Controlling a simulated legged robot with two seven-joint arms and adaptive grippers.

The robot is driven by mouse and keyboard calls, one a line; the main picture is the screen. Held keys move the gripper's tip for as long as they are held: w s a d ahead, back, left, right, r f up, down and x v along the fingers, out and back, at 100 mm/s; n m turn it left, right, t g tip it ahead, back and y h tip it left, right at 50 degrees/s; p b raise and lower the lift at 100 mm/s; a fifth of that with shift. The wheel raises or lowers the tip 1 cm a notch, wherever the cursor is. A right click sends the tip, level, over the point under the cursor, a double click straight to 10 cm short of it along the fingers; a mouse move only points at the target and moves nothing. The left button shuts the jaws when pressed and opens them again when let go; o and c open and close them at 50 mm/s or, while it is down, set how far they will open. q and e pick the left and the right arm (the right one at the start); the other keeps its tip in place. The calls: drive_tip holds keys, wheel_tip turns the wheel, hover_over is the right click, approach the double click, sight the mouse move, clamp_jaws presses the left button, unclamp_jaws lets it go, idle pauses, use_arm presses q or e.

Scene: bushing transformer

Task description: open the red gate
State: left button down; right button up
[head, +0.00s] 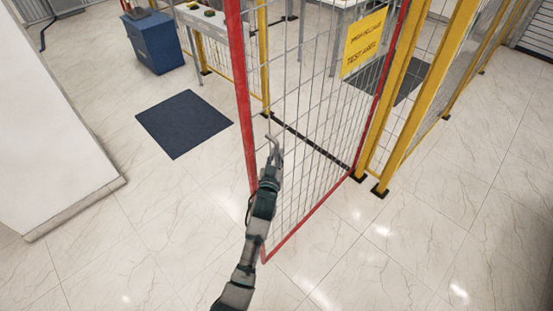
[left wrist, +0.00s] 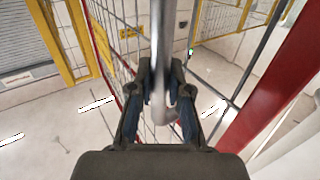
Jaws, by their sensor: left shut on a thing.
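The red gate (head: 243,95) has a red frame around wire mesh and a yellow sign (head: 364,42). It stands swung out from the dark floor strip, at an angle to the yellow fence, with its far side edge by the yellow post. In the left wrist view its red frame bar (left wrist: 275,85) slants along the right. My left gripper (head: 274,158) is at the gate's free-edge side. In the left wrist view my left gripper (left wrist: 161,100) is shut on the grey bar handle (left wrist: 160,45), which runs between its fingers. My right gripper is not in view.
Yellow fence posts (head: 392,100) stand right of the gate. A dark floor strip (head: 310,143) crosses the opening. A blue cabinet (head: 153,43) and blue mat (head: 184,123) lie beyond, left. A white wall block (head: 55,130) is at left. Tiled floor around is clear.

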use_arm(q)
drive_tip(key=shift+d+r, duration=0.1)
drive_tip(key=shift+r, duration=0.1)
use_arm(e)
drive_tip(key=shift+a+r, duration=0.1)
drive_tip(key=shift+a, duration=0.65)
use_arm(q)
drive_tip(key=c, duration=1.1)
unclamp_jaws()
drive_tip(key=s, duration=1.1)
drive_tip(key=shift+s+a+f, duration=0.25)
drive_tip(key=shift+s+a, duration=0.05)
drive_tip(key=shift+a, duration=0.15)
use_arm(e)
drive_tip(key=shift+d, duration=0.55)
use_arm(q)
drive_tip(key=shift+a, duration=0.2)
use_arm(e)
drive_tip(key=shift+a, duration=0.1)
